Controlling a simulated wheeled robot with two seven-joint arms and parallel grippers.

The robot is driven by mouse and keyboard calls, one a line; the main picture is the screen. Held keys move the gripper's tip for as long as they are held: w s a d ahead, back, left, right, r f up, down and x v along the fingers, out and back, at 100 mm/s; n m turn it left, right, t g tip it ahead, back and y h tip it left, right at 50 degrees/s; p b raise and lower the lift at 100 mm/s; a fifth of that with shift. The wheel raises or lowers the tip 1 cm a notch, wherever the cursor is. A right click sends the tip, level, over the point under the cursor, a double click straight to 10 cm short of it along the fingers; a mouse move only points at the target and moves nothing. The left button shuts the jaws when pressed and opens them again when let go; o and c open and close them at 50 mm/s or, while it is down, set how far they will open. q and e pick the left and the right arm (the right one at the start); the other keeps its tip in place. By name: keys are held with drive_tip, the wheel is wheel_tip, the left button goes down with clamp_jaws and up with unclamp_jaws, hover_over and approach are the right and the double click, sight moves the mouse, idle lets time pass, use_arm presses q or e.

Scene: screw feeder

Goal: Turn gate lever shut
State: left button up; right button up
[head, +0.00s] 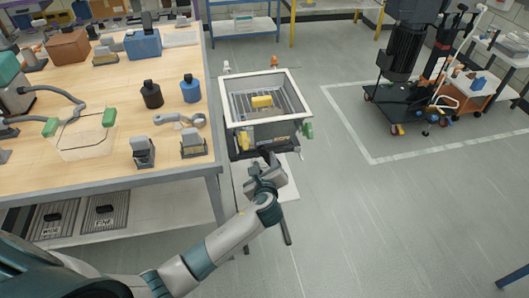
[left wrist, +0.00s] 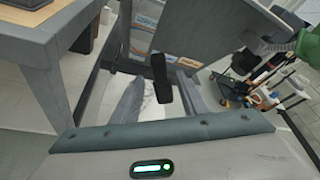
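The screw feeder (head: 240,108) is an open, white-rimmed hopper on a dark stand beside the workbench. A black lever (left wrist: 161,77), which looks like the gate lever, hangs below the hopper's grey underside (left wrist: 205,32) in the left wrist view. My left gripper (head: 263,160) is at the feeder's near side. In the left wrist view the left gripper (left wrist: 160,97) is open, its two fingers apart on either side of the lever, with gaps visible. In the head view the lever cannot be made out behind the gripper. My right gripper is not in view.
The wooden workbench (head: 110,172) stands close on the left, with bottles, a clear bin and small devices on it. A green part (head: 308,130) sticks out from the feeder's right side. A loaded cart (head: 400,100) stands back right.

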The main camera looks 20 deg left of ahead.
sight(265, 155)
use_arm(q)
drive_tip(key=x, duration=0.6)
drive_tip(key=shift+w+a+f, duration=0.1)
drive_tip(key=shift+w+f, duration=0.05)
drive_tip(key=shift+w, duration=0.1)
drive_tip(key=shift+c, duration=0.6)
clamp_jaws()
